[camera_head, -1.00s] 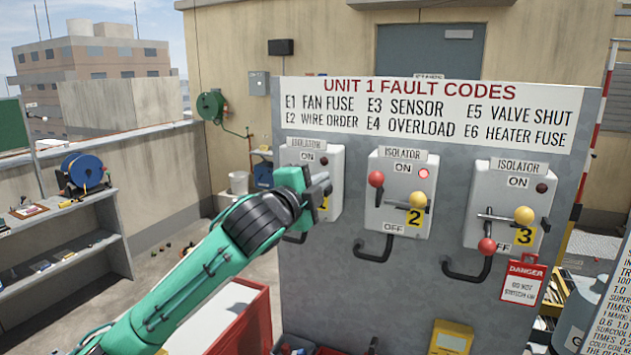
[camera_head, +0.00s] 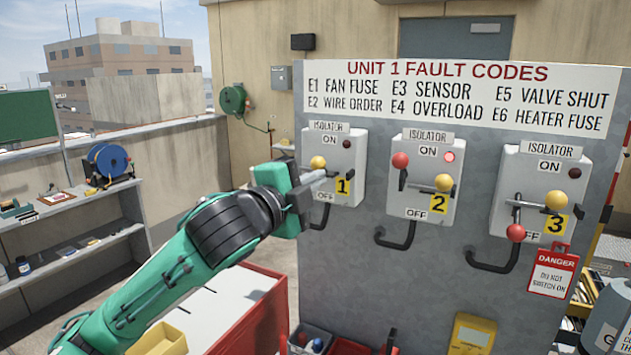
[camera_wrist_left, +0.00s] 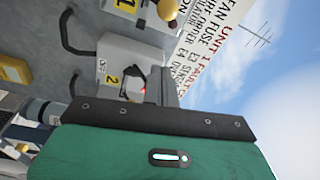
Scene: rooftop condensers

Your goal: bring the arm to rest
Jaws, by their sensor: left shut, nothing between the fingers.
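My left gripper (camera_head: 316,175) is shut and empty, in front of the lower left of isolator 1 (camera_head: 347,152). Its tip overlaps the area just below that isolator's yellow knob (camera_head: 318,162); I cannot tell whether they touch. My green and black left arm reaches up from the lower left. In the left wrist view, the gripper's grey fingers (camera_wrist_left: 164,88) stand in front of the sideways board, close in the picture to isolator 2 (camera_wrist_left: 128,66). My right gripper is in neither view.
Isolator 2 (camera_head: 416,182) has a lit red lamp; isolator 3 (camera_head: 537,190) has a dark lamp and a danger tag (camera_head: 552,274). Black curved handles stick out below. A red-sided cart (camera_head: 255,312) stands under my arm. A shelf (camera_head: 70,225) lines the left wall.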

